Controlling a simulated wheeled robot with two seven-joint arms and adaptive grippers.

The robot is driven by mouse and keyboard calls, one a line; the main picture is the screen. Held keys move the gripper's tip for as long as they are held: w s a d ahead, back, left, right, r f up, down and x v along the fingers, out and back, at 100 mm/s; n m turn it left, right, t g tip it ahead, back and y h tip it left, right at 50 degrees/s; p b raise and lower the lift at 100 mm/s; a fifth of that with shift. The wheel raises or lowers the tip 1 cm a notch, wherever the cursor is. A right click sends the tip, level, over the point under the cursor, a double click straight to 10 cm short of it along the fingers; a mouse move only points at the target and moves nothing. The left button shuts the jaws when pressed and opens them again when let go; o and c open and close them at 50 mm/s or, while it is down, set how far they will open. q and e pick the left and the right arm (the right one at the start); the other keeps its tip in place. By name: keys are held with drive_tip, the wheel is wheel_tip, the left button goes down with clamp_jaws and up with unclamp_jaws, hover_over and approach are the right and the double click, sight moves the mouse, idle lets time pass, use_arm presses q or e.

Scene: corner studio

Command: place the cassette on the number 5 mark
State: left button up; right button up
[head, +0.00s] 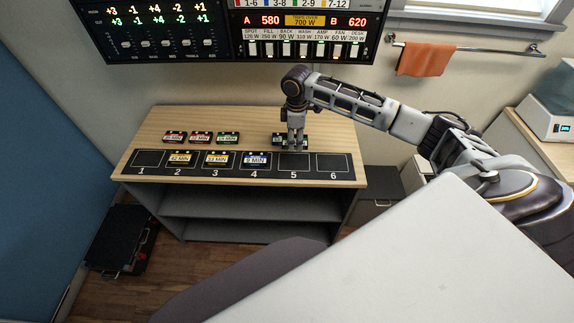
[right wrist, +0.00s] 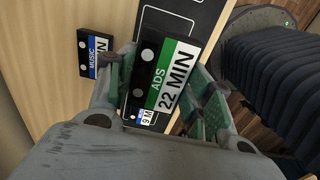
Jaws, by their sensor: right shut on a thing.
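My right gripper (head: 296,146) is shut on a cassette with a green label reading ADS 22 MIN (right wrist: 167,78), seen between the fingers in the right wrist view. In the head view the fingers mostly hide this cassette. The gripper points down just behind the number 5 mark (head: 293,163), an empty dark square on the black numbered strip. I cannot tell how high the cassette is above the table. My left gripper is not in view.
A blue MUSIC cassette (right wrist: 90,55) lies beside the held one. Marks 2, 3 and 4 hold a yellow cassette (head: 180,158), another yellow one (head: 216,159) and a blue one (head: 255,160). Marks 1 and 6 are empty.

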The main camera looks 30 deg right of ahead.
hover_over(294, 162)
drive_tip(key=shift+w+d+f, duration=0.1)
drive_tip(key=shift+f, duration=3.05)
drive_tip(key=shift+f, duration=1.85)
drive_tip(key=shift+f, duration=0.15)
drive_tip(key=o, duration=1)
drive_tip(key=shift+o, duration=0.2)
